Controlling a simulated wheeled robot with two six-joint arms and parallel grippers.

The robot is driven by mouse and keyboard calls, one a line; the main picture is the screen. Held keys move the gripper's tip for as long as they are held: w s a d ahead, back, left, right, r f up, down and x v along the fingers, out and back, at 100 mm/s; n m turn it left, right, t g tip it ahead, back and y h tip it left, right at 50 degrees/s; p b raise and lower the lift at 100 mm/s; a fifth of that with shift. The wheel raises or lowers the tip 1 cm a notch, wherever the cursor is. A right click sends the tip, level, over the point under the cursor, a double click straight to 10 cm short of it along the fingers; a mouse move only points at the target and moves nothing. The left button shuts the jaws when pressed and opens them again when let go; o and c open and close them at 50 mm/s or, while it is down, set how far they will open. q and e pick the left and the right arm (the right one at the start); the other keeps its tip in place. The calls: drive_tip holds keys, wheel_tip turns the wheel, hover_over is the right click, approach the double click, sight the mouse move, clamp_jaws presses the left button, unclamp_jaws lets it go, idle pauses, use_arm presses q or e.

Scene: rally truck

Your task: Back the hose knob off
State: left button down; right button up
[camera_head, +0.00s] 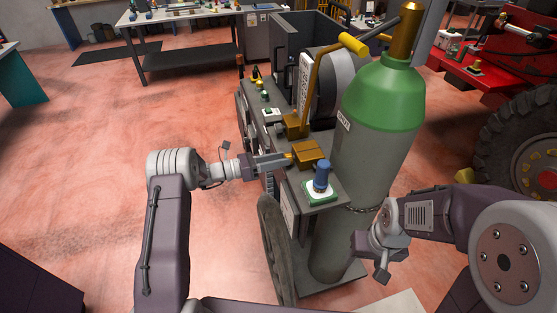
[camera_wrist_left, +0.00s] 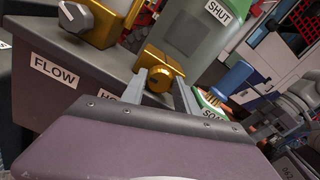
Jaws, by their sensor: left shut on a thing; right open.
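The hose knob (camera_wrist_left: 157,86) is a round brass knob on the front of a brass block (camera_head: 311,153) on the grey cart. Its label below begins "HO" and is partly hidden by my wrist. My left gripper (camera_head: 287,158) reaches in from the left, with one finger on each side of the knob, shut on it. The left gripper's fingers also show in the left wrist view (camera_wrist_left: 163,82). My right gripper (camera_head: 383,263) hangs open and empty in front of the gas cylinder at the lower right.
A grey gas cylinder (camera_head: 375,165) with a green shoulder stands chained just right of the block. A flow knob (camera_wrist_left: 75,16) sits left of the hose knob. Open floor lies left of the cart.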

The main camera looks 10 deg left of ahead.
use_arm(q)
drive_tip(key=c, duration=0.9)
unclamp_jaws()
drive_tip(key=b+v, duration=0.3)
drive_tip(key=v, duration=0.6)
